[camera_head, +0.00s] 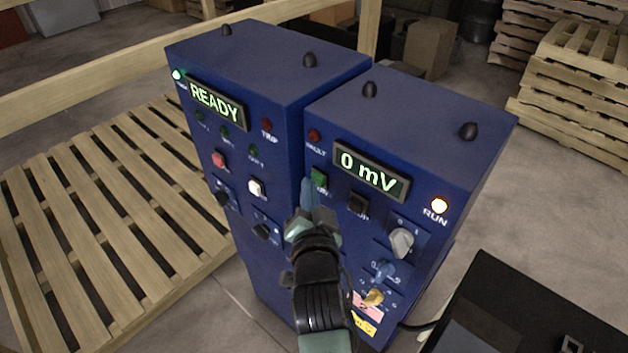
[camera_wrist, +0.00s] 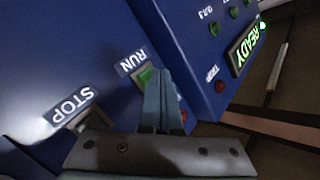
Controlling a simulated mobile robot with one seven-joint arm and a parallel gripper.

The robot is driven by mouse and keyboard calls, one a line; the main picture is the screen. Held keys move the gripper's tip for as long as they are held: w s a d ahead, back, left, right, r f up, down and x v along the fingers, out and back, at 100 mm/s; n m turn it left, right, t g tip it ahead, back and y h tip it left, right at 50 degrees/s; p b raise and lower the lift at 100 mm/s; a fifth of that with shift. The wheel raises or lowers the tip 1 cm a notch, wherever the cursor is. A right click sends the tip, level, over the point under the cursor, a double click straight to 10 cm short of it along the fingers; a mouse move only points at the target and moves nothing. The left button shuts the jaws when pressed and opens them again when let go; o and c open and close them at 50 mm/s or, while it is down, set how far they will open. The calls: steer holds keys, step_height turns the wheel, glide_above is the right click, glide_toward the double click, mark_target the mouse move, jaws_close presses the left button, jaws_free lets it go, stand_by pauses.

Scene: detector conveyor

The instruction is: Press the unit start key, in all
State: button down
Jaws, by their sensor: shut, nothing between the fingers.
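The green key (camera_head: 319,178) is on the front of the right blue cabinet (camera_head: 420,95), below the 0 mV display. In the wrist view the green key (camera_wrist: 146,75) carries the label RUN. My gripper (camera_head: 307,184) is shut and empty, with its fingertips just beside the key in the head view. In the wrist view my gripper (camera_wrist: 154,74) overlaps the key's right edge; I cannot tell if it touches. A dark key (camera_head: 358,203) labelled STOP sits to the right.
The left blue cabinet (camera_head: 250,65) shows READY (camera_head: 215,99), with a lit green lamp (camera_head: 177,75), a red button (camera_head: 220,160) and a white button (camera_head: 256,187). A selector knob (camera_head: 401,241) is low on the right cabinet. A wooden pallet (camera_head: 105,190) lies at left.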

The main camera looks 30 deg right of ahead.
stand_by(0.5)
steer(key=shift+s+a+b, duration=0.3)
steer(key=shift+s+a, duration=0.05)
steer(key=shift+a, duration=0.4)
steer(key=a, duration=0.1)
steer(key=s+a+b, duration=0.1)
steer(key=a, duration=0.1)
steer(key=a+b, duration=0.1)
steer(key=shift+s+a, duration=0.35)
stand_by(0.6)
